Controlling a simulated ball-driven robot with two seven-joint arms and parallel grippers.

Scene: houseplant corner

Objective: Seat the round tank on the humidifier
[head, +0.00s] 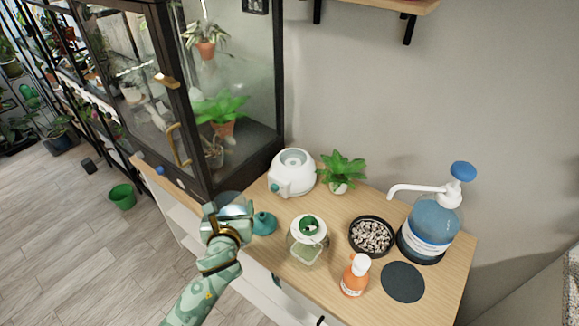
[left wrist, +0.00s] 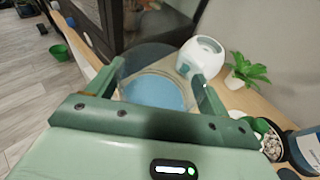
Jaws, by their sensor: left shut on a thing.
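The humidifier base (head: 292,173) is white and rounded, with a round recess on top and a teal knob. It stands on the wooden bench and also shows in the left wrist view (left wrist: 201,56). My left gripper (head: 232,210) is shut on the round tank, left of and nearer than the base. In the left wrist view the tank (left wrist: 155,93) is clear with a blue inside, between the fingers (left wrist: 159,84). In the head view the gripper mostly hides the tank (head: 228,197). The tank is apart from the base. My right gripper is not in view.
The glass terrarium (head: 233,130) stands close behind the tank. A teal cone-shaped thing (head: 264,223), a glass jar (head: 307,252), a potted plant (head: 341,168), a pebble bowl (head: 371,236), an orange bottle (head: 355,277) and a blue pump bottle (head: 430,228) share the bench.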

